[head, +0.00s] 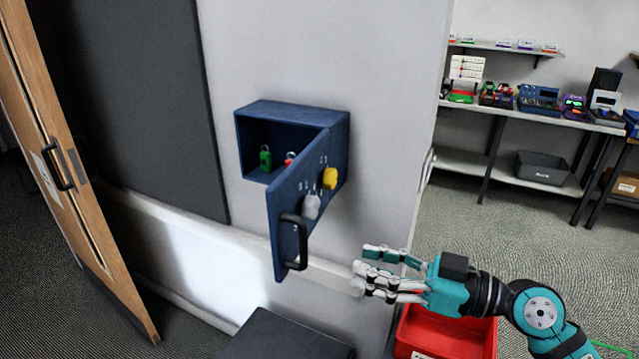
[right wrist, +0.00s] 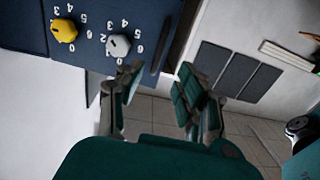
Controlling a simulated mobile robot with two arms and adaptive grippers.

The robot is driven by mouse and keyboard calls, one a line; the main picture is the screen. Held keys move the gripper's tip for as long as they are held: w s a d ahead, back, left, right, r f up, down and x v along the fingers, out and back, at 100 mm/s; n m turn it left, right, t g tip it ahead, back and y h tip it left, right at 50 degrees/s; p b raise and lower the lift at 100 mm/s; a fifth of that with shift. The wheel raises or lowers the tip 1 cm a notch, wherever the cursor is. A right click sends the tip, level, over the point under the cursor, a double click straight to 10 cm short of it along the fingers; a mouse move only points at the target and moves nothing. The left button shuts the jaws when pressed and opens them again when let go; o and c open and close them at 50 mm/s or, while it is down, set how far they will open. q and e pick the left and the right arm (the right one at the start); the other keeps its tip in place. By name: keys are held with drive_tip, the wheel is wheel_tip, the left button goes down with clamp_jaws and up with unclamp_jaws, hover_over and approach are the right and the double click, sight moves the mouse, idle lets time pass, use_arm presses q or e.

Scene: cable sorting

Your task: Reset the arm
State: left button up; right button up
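A blue wall box (head: 292,112) hangs on the pale wall with its door (head: 292,205) swung open. The door carries a yellow dial (head: 329,178), a grey dial (head: 311,206) and a black handle (head: 294,240). A green padlock (head: 265,158) and a partly hidden red padlock (head: 290,158) show inside the box. My right gripper (head: 372,270) is right of the handle and apart from it, its fingers spread and empty. In the right wrist view the open fingers (right wrist: 157,78) are below the grey dial (right wrist: 118,45) and the yellow dial (right wrist: 64,30). My left gripper is out of view.
A red bin (head: 445,338) stands below my right gripper. A wooden door (head: 70,170) is at the left. Shelves with devices and a dark grey bin (head: 542,168) stand at the back right. Open carpeted floor lies between the wall and the shelves.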

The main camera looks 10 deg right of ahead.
drive_tip(key=s+a+f+m+g+h, duration=0.1)
drive_tip(key=s+f+m+h, duration=0.2)
drive_tip(key=f, duration=0.8)
drive_tip(key=s+f+m+g+h, duration=0.1)
drive_tip(key=s+f+h, duration=0.3)
drive_tip(key=f, duration=0.6)
drive_tip(key=s+d+f+m+g+h, duration=0.45)
drive_tip(key=s+d+f+h, duration=0.2)
drive_tip(key=s+f, duration=0.4)
wheel_tip(320, 180, down, 26)
drive_tip(key=s+h, duration=0.1)
drive_tip(key=s, duration=0.1)
drive_tip(key=s+d+f+g, duration=0.2)
drive_tip(key=s+d+f, duration=0.1)
drive_tip(key=s+f, duration=1.2)
drive_tip(key=shift+s+f, duration=0.35)
drive_tip(key=shift+s, duration=0.55)
drive_tip(key=shift+m+h, duration=0.25)
